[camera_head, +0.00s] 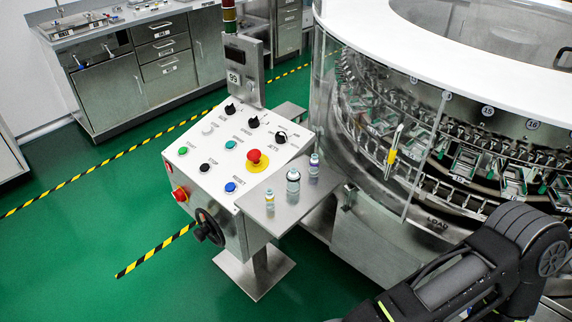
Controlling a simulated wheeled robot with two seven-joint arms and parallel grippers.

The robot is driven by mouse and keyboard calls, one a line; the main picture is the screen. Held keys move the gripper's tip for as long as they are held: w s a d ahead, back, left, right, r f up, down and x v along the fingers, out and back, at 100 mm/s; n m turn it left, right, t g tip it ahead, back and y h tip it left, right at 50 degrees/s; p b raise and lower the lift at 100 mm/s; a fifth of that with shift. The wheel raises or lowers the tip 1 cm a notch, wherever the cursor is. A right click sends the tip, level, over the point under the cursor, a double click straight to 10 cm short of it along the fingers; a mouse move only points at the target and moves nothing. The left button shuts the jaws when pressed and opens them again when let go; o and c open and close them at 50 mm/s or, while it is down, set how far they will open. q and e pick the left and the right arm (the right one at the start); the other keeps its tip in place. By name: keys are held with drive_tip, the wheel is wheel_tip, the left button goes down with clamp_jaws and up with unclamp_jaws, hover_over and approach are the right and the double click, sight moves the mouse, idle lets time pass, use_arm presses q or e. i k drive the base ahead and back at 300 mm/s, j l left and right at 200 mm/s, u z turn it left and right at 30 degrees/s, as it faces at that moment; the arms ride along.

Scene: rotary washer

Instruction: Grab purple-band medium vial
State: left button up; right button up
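Three vials stand upright on the small steel shelf (313,199) at the right side of the control panel. The medium vial with purple on it (314,166) is the one farthest back and to the right. A larger vial with a pale label and grey-teal top (293,184) stands in the middle. A small vial with a yellowish band (270,201) stands at the front left. The vials are apart from one another. Part of my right arm shows at the lower right, but its gripper is out of the picture. My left gripper is not in view.
The control panel (222,160) with buttons, knobs and a red emergency stop (254,156) adjoins the shelf. The large round washer (370,216) with clear guard stands close behind and right of the vials. Green floor (110,225) is open at left; steel cabinets (115,85) stand behind.

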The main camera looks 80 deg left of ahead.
sight(313, 162)
drive_tip(key=u, duration=2.7)
drive_tip(key=i+j, duration=0.15)
drive_tip(key=j, duration=0.15)
drive_tip(key=i+j, duration=0.15)
drive_tip(key=j, duration=0.15)
drive_tip(key=i+j, duration=0.15)
drive_tip(key=j, duration=0.2)
drive_tip(key=i+j+z, duration=0.2)
drive_tip(key=k+z, duration=0.1)
drive_tip(key=z, duration=1.6)
